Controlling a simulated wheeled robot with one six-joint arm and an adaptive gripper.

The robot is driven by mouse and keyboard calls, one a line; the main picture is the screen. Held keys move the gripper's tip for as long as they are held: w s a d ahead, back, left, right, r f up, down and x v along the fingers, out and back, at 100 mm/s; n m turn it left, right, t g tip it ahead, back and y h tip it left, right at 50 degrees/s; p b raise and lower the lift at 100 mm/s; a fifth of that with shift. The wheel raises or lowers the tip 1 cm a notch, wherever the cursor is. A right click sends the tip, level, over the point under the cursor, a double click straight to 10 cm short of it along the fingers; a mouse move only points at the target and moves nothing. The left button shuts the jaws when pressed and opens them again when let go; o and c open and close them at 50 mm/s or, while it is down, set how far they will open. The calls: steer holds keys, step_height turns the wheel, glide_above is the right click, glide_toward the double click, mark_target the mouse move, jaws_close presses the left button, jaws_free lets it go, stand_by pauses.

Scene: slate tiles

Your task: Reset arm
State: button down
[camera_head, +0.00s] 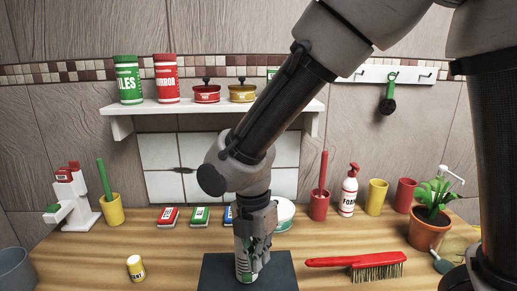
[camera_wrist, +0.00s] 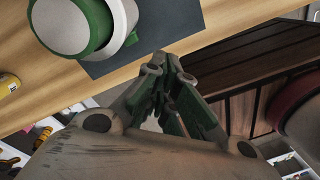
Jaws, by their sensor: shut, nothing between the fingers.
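My gripper (camera_head: 258,262) points down over the dark mat (camera_head: 215,275) at the front of the wooden counter. Its fingers are shut and empty. They also show in the wrist view (camera_wrist: 165,65), closed together. A white and green can-like object (camera_head: 242,271) stands on the mat close beside the fingers, partly hidden by them. In the wrist view this green and white object (camera_wrist: 92,25) lies left of the fingertips, apart from them. My arm hides part of the shelf and back wall.
A red brush (camera_head: 355,261) lies right of the mat, and a small yellow-topped bottle (camera_head: 135,267) stands left. Several colored boxes, cups, a foam bottle (camera_head: 349,190) and a potted plant (camera_head: 430,228) line the back and right. A shelf (camera_head: 190,108) holds tins above.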

steer(key=s+d+r+m+t, duration=0.1)
steer(key=d+r+m, duration=0.4)
steer(key=d+m, duration=0.4)
steer(key=s+d+r+m+t, duration=0.1)
steer(key=d+r+m+t, duration=0.1)
steer(key=d+r+m, duration=0.4)
steer(key=s+d+r+m+t, duration=0.1)
steer(key=d+r+m, duration=0.5)
steer(key=d+m, duration=0.7)
steer(key=d, duration=0.8)
steer(key=shift+s+d+r+m+t+y, duration=0.2)
steer(key=shift+s+d+m+t+y, duration=0.1)
steer(key=shift+s+t+y, duration=0.1)
